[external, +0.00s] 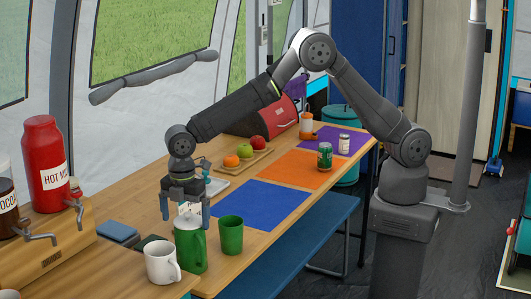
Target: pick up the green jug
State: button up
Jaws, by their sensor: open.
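The green jug (190,249) stands upright near the front edge of the wooden table, in the lower left of the external view. It has a pale lid (188,221) and a handle on its right side. My gripper (185,212) is open and points down, with its fingers around the height of the jug's top. In the picture the fingers lie just above and behind the lid. I cannot tell whether they touch the jug. Part of the jug's top is hard to make out against the gripper.
A green cup (231,235) stands close right of the jug, and a white mug (162,262) close left. Blue (262,205) and orange (290,168) mats lie to the right, with a green can (325,156). A fruit board (262,155) lies behind. Drink dispensers (45,165) stand left.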

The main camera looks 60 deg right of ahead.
aim_at(194, 249)
jog(key=f, duration=0.5)
jog(key=shift+s+d, duration=0.15)
jog(key=shift+s, duration=0.1)
jog(key=shift+r, duration=0.1)
jog(key=c, duration=1.7)
jog(key=shift+c, duration=0.2)
jog(key=shift+r, duration=0.1)
